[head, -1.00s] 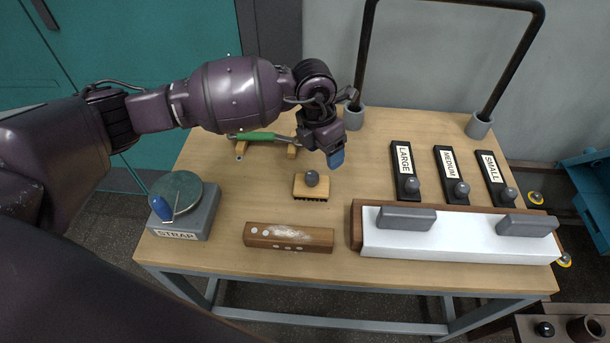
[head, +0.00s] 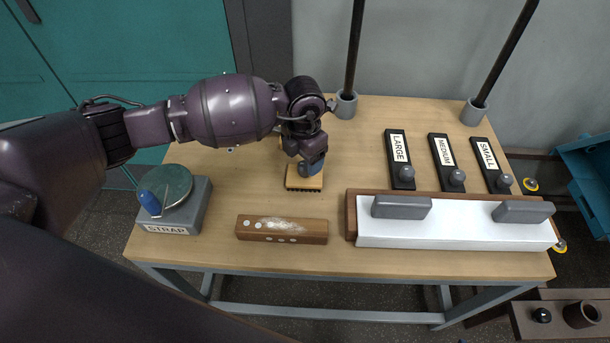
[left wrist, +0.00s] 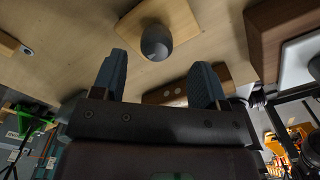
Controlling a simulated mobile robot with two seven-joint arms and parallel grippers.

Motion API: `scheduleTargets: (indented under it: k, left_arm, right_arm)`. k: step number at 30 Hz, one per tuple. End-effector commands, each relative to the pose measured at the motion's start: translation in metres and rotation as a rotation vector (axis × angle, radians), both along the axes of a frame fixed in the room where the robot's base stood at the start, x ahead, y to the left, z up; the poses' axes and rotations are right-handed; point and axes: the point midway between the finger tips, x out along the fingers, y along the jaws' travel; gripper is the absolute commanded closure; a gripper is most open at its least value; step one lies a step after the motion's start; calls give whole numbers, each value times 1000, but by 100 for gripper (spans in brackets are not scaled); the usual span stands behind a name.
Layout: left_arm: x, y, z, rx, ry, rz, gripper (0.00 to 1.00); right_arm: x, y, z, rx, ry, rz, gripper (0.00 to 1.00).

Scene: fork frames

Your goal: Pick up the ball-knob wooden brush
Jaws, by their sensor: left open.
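The wooden brush (head: 304,184) sits on the table, a small tan block with dark bristles beneath. My left gripper (head: 312,168) is over it in the head view and hides its knob. In the left wrist view the brush block (left wrist: 181,26) and its round grey ball knob (left wrist: 157,40) show beyond the fingertips. The two blue fingers of my left gripper (left wrist: 162,75) are apart with nothing between them. The knob lies ahead of the gap, apart from both fingers. My right gripper is not in view.
A wooden block with white dots (head: 282,229) lies in front of the brush. A grey STRAP stand (head: 180,225) is at left. A white board (head: 450,230) and labelled LARGE, MEDIUM and SMALL pieces (head: 399,150) are at right. Black posts (head: 354,55) rise at the back.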

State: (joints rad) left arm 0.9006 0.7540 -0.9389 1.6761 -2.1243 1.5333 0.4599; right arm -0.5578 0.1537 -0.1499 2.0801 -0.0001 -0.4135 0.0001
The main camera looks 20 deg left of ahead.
Motion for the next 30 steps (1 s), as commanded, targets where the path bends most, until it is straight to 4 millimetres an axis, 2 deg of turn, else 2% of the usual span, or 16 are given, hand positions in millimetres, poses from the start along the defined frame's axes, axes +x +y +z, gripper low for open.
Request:
scheduleTargets:
  k: [1,7,16,27,30]
  left_arm:
    - [1,1,-11,0,7,2,33]
    - [5,1,-38,0,6,0,33]
    - [6,1,-40,0,1,0,33]
    - [6,1,-40,0,2,0,90]
    - [6,1,-40,0,1,0,91]
  right_arm:
    - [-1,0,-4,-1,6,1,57]
    - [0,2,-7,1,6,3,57]
    - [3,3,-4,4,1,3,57]
    - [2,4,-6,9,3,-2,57]
    - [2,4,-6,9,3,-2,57]
